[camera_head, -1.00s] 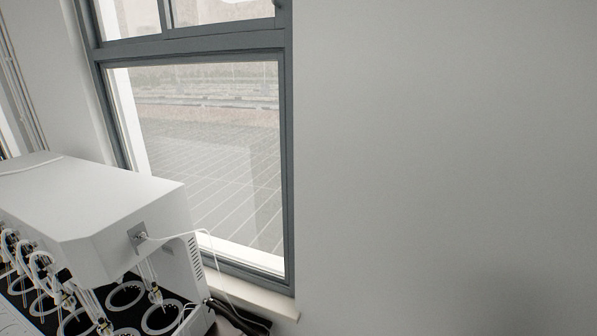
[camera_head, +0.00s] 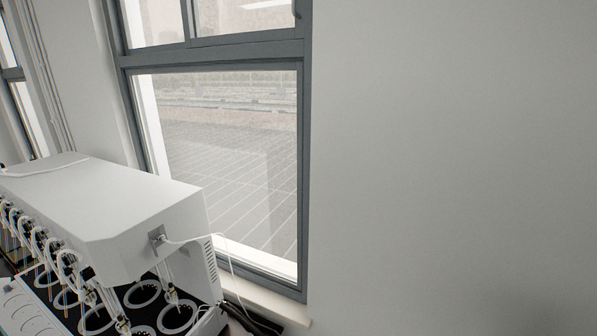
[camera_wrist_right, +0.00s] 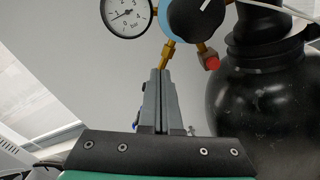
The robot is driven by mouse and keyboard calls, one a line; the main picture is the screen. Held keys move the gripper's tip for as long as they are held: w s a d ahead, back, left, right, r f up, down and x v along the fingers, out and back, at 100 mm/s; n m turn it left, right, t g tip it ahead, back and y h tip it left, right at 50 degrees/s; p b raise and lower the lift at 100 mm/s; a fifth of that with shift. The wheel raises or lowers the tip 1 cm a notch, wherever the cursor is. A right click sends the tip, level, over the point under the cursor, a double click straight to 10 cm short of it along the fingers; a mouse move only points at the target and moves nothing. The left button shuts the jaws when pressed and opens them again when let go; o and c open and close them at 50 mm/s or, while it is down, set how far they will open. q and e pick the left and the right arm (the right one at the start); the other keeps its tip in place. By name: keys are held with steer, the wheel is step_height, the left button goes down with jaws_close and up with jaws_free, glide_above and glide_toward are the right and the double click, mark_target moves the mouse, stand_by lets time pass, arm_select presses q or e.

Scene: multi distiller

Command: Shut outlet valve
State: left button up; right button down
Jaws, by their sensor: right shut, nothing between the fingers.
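In the right wrist view, a regulator with a blue body and a large dark round knob (camera_wrist_right: 196,18) with a white mark shows at the top. A white pressure gauge (camera_wrist_right: 127,15) marked in bar is to its left. A brass fitting (camera_wrist_right: 168,54) hangs below the regulator, and a red-tipped brass part (camera_wrist_right: 209,60) is at its lower right. I cannot tell which part is the outlet valve. My right gripper (camera_wrist_right: 160,72) is shut and empty, its tips just below the brass fitting; I cannot tell whether they touch. My left gripper is not in view.
A black gas cylinder (camera_wrist_right: 265,105) stands close to the right of my right gripper. In the head view, a white multi-position distiller (camera_head: 110,215) with tubes and rings is at lower left, beside a window (camera_head: 225,160). The wall at right is bare.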

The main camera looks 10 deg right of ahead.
steer(key=v, duration=0.6)
steer(key=shift+d+r+b, duration=0.25)
steer(key=shift+r+b, duration=0.1)
steer(key=shift+s, duration=0.15)
